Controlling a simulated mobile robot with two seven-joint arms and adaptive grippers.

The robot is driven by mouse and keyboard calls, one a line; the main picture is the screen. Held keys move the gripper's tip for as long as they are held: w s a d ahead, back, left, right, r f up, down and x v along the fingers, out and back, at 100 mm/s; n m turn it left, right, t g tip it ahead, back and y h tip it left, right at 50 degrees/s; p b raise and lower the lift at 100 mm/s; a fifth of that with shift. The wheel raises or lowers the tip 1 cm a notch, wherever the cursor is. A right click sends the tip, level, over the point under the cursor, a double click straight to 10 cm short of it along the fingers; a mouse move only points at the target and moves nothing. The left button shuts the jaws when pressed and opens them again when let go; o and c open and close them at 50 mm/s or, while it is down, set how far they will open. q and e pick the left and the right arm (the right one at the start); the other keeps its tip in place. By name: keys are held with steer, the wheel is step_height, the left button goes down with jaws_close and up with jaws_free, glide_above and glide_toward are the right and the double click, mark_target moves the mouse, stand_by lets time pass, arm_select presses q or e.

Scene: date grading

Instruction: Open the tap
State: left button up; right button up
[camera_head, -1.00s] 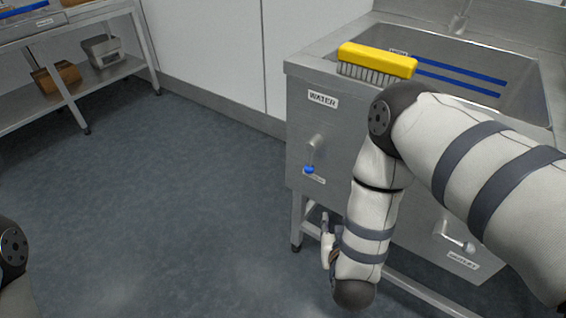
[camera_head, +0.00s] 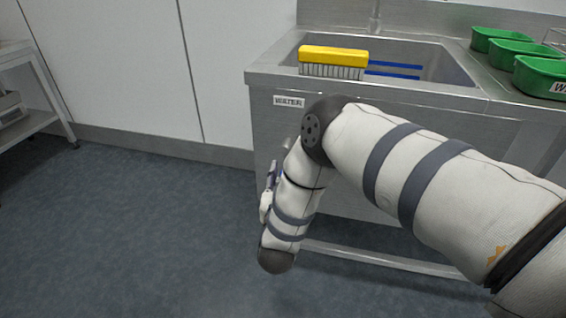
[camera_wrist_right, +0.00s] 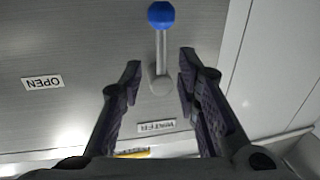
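The tap shows in the right wrist view as a grey lever with a blue knob (camera_wrist_right: 161,15) on its end and a round base (camera_wrist_right: 161,84) on a steel panel. My right gripper (camera_wrist_right: 158,78) is open, one finger on each side of the tap's base, with a gap to both. I cannot tell how far the fingertips are from the panel. In the head view my right gripper (camera_head: 269,190) is low in front of the sink (camera_head: 375,93), partly behind my forearm. My arm mostly hides the tap there. My left gripper is not in view.
A WATER label (camera_head: 289,102) is on the sink front. Green bins (camera_head: 541,77) stand at the right. The floor at the left is clear.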

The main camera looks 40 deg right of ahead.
steer(key=x, duration=0.5)
steer(key=shift+w+d+b, duration=0.15)
steer(key=shift+w+b, duration=0.15)
jaws_close()
